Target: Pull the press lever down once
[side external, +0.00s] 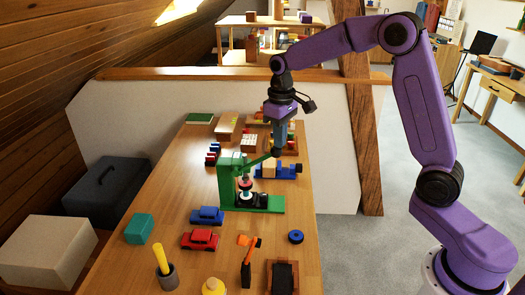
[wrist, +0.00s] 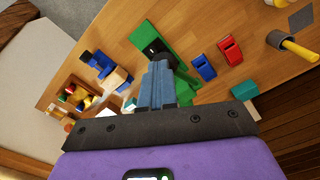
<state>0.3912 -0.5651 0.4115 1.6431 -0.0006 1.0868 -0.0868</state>
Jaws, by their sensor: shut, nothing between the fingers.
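The green press (side external: 227,183) stands on the middle of the wooden table, with a flat green base reaching right. Its green lever (side external: 257,161) slants up and right from the top of the press. My gripper (side external: 277,150) is shut and empty, pointing down at the raised right end of the lever. I cannot tell whether it touches the lever. In the wrist view the shut fingers (wrist: 158,68) overlap the green press (wrist: 172,38) and hide part of it, including most of the lever.
A blue car (side external: 207,215) and a red car (side external: 200,240) stand in front of the press. A blue and wooden toy (side external: 283,170) is close behind its base. A teal block (side external: 139,229), a dark cup with a yellow handle (side external: 165,270) and a blue ring (side external: 296,236) lie nearer the front.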

